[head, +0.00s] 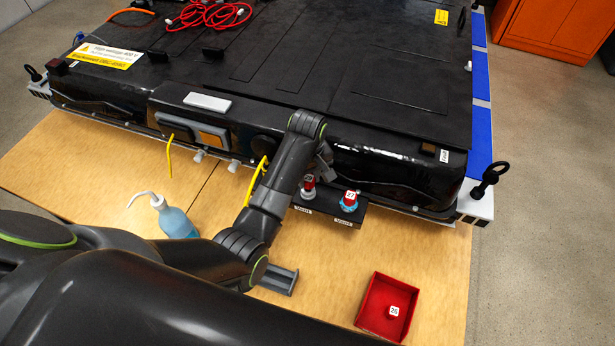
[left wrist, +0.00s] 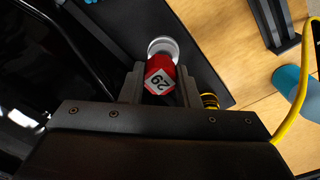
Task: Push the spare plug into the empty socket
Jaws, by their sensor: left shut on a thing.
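My left gripper (head: 312,176) is shut on a red plug (left wrist: 160,78) with a white number tag on its top, over the black block in front of the battery pack. The plug also shows in the head view (head: 309,181). A pale round ring (left wrist: 163,47) shows right by the plug's lower end; I cannot tell how deep the plug sits. Beside it on the block (head: 330,211), a second red plug (head: 350,196), tagged 27, stands in a blue ring. Another tagged piece (head: 393,311) lies in the red tray (head: 374,325). My right gripper is not in view.
The black battery pack (head: 400,95) fills the back of the table. A blue bottle (head: 176,220), a grey bracket (head: 281,281) and yellow hooked cables (head: 170,155) are near my left arm. Bare wood lies between the block and the red tray.

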